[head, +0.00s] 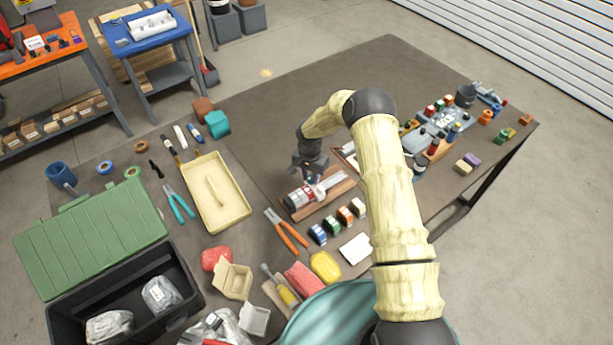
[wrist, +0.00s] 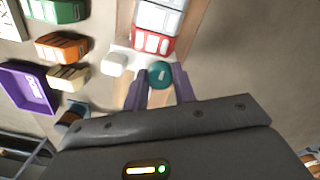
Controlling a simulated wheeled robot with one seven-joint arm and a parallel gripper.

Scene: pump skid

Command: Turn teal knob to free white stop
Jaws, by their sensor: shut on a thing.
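The teal knob (wrist: 160,74) is round and sits between the two purple fingertips of my gripper (wrist: 161,84) in the wrist view. The fingers are shut on it. A small white block (wrist: 115,64), likely the white stop, lies just left of the knob, apart from the fingers. Beyond the knob is a red and white ribbed body (wrist: 153,40) on a wooden base. In the head view my gripper (head: 311,174) points down at this device on its wooden board (head: 327,196); the knob and stop are not clear there.
Orange pliers (head: 287,233) and a cream tray (head: 216,192) lie left of the device. Several coloured blocks (head: 332,224) stand in front of it. A crowded blue-grey unit (head: 432,136) stands to the right. Bare tabletop (head: 280,115) is free behind.

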